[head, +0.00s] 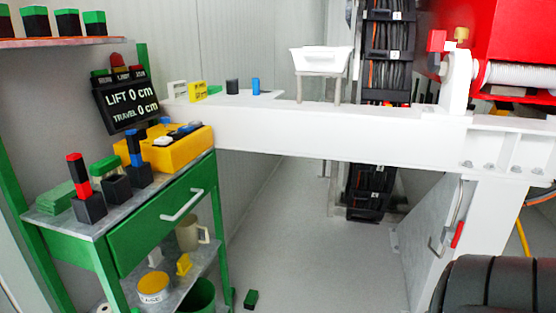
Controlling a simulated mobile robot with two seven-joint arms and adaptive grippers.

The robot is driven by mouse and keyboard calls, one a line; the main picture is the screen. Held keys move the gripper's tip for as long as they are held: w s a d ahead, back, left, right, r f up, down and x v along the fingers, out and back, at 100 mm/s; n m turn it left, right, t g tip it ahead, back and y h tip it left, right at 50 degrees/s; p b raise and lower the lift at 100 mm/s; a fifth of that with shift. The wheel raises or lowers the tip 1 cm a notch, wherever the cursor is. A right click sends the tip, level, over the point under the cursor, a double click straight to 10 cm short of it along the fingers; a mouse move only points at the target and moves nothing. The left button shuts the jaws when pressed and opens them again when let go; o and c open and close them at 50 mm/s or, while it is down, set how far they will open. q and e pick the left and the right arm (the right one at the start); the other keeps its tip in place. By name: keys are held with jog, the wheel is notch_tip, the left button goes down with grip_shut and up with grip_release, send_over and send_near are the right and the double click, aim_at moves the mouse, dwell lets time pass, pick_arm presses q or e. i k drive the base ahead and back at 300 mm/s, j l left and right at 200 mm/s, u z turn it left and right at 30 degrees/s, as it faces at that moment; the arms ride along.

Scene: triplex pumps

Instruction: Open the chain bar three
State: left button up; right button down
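A black cable chain (388,75) with dark and orange cables stands upright behind the white beam, at the top middle of the head view. Two of its black crossbars carry small white labels, an upper bar (385,16) and a lower bar (384,56). Both lie across the cables and look closed. The label marks are too small to read surely, so I cannot tell which bar is three. The chain continues below the beam (370,190), partly hidden by it. Neither of my grippers is in view.
The white beam (330,130) crosses in front of the chain, with a white tray (320,60) on a stand. A green cart (160,226) with a yellow box (185,150) stands left. Red machinery (510,40) is right. A green-black block (251,298) lies on open floor.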

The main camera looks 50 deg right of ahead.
aim_at(360, 167)
jog(key=k+j+z, duration=0.1)
jog(key=z, duration=2)
jog(key=k+l, duration=0.05)
jog(key=l, duration=0.05)
